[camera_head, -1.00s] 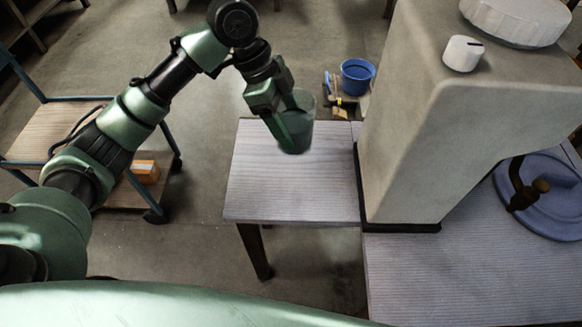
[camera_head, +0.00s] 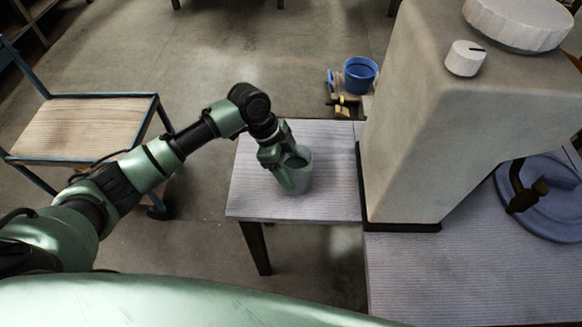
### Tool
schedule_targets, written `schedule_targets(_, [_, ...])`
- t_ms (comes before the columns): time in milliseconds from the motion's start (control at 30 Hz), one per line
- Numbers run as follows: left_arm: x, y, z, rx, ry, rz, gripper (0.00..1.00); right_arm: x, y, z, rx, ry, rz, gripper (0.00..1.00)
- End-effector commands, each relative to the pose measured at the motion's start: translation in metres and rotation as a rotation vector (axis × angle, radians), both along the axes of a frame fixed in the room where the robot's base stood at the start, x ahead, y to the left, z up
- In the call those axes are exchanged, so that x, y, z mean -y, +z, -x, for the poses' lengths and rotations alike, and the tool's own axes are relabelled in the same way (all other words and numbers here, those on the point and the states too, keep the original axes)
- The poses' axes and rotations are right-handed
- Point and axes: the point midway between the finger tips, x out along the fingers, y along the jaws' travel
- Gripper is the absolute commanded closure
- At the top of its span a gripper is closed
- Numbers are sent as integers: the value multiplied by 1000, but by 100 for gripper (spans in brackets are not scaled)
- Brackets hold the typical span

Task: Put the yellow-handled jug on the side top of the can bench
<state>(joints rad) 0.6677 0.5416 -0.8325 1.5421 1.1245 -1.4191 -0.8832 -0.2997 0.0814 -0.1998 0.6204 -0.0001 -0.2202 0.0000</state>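The jug (camera_head: 303,178) is a grey, open-topped vessel in the head view. No yellow handle shows on it from here. My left gripper (camera_head: 287,172) is at the jug's left side, with one finger against its wall. The other finger is hidden, but the jug was held in the air earlier and the grip looks unchanged. The jug is upright over the middle of the side top (camera_head: 255,195), a pale wooden board left of the grey machine. It is at or very near the board's surface; I cannot tell whether it touches. My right gripper is out of view.
The tall grey machine body (camera_head: 410,150) stands right of the side top. A blue round plate with a crank (camera_head: 545,205) lies on the bench further right. A blue bucket (camera_head: 360,75) is behind the side top. A wooden-topped cart (camera_head: 80,125) stands at left.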

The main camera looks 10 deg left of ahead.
Motion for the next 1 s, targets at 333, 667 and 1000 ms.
schedule_targets(333, [1, -4, -1, 3, 0, 2, 100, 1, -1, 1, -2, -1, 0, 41])
schedule_targets(667, [0, -5, 0, 1, -1, 1, 9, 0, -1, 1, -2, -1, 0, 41])
schedule_targets(1000, [-10, 20, -1, 5, 2, 1, 9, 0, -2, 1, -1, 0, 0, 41])
